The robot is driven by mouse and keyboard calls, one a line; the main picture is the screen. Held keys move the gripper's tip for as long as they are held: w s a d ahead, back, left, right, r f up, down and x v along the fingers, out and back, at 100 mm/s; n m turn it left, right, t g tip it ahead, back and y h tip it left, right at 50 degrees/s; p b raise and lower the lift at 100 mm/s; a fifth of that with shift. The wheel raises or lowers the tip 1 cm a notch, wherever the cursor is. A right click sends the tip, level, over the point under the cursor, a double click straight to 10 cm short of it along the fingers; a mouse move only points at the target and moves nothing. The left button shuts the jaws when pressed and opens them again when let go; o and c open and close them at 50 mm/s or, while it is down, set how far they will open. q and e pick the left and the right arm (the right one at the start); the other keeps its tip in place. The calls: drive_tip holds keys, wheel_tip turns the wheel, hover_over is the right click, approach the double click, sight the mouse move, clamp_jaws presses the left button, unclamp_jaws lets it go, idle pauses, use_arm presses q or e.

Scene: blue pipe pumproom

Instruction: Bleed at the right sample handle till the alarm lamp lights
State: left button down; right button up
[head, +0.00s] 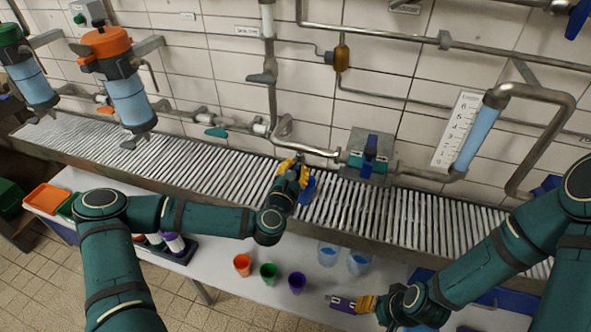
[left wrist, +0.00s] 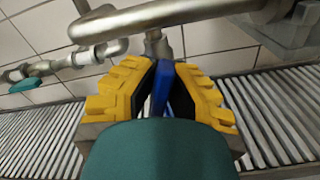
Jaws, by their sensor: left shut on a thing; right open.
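My left gripper (head: 292,172) is above the roller conveyor, just below the bent wall pipe. It is shut on a blue handle (left wrist: 160,88), which shows between its yellow fingers in the left wrist view (left wrist: 165,85). The handle sits under a short pipe stub (left wrist: 157,45); its far end is hidden. A blue part (head: 307,190) also shows beside the gripper in the head view. My right gripper (head: 366,304) is low at the table, open, near a purple item (head: 341,303). An amber fitting (head: 342,57) on the upper pipe looks unlit; I cannot tell if it is the alarm lamp.
A teal lever (head: 215,132) is on the pipe to the left, and a blue block (head: 368,158) is on a grey plate to the right. Orange (head: 242,265), green (head: 268,273) and purple (head: 297,282) cups and clear beakers (head: 358,263) stand on the table.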

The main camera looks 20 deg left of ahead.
use_arm(q)
drive_tip(key=shift+r+n, duration=0.1)
drive_tip(key=shift+n, duration=0.2)
idle(0.4)
drive_tip(key=c, duration=1)
unclamp_jaws()
drive_tip(key=shift+c, duration=0.2)
drive_tip(key=s, duration=0.7)
drive_tip(key=shift+s+a, duration=0.15)
drive_tip(key=shift+s, duration=0.05)
